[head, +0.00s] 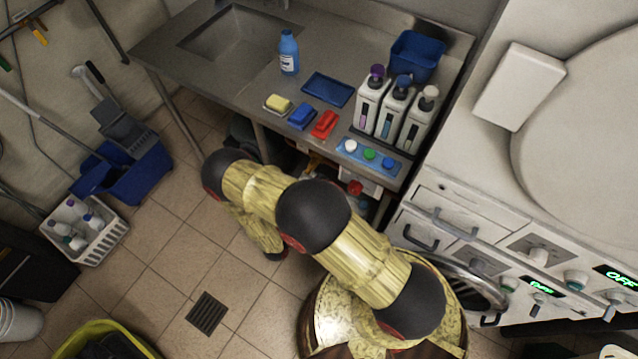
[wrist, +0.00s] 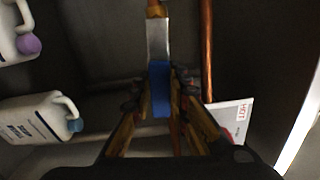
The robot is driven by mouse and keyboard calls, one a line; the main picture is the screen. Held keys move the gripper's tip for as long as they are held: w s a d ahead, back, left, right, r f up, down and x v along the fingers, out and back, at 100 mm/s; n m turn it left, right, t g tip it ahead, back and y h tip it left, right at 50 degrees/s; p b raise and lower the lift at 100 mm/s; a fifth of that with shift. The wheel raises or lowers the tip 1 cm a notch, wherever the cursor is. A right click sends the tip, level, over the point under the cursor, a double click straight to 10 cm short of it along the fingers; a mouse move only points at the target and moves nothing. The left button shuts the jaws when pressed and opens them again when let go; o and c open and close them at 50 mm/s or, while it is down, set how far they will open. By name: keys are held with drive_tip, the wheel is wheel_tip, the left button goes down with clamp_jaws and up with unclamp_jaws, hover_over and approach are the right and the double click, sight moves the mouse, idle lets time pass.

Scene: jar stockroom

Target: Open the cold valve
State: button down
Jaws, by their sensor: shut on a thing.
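In the wrist view, the cold valve's lever (wrist: 158,38) is a flat silver strip with a blue sleeve (wrist: 160,100) on its near end. It hangs from a copper-coloured fitting (wrist: 155,9) at the top edge and looks about parallel to the copper pipe beside it. My gripper (wrist: 159,84) has its two fingers closed on either side of the blue sleeve. The valve body is mostly out of frame. In the head view my arm reaches down beside the counter; I cannot make out the gripper or the valve there.
A copper pipe (wrist: 206,50) runs just right of the lever, with a white HOT label (wrist: 232,118) near it. White bottles (wrist: 40,117) stand at the left. In the head view, the steel counter (head: 240,70) overhangs this space, and white machines (head: 500,200) stand at the right.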

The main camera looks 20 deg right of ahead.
drive_tip(key=shift+r+n, duration=0.35)
drive_tip(key=shift+n, duration=0.35)
drive_tip(key=c, duration=1.7)
unclamp_jaws()
drive_tip(key=shift+a, duration=0.1)
drive_tip(key=v, duration=1.2)
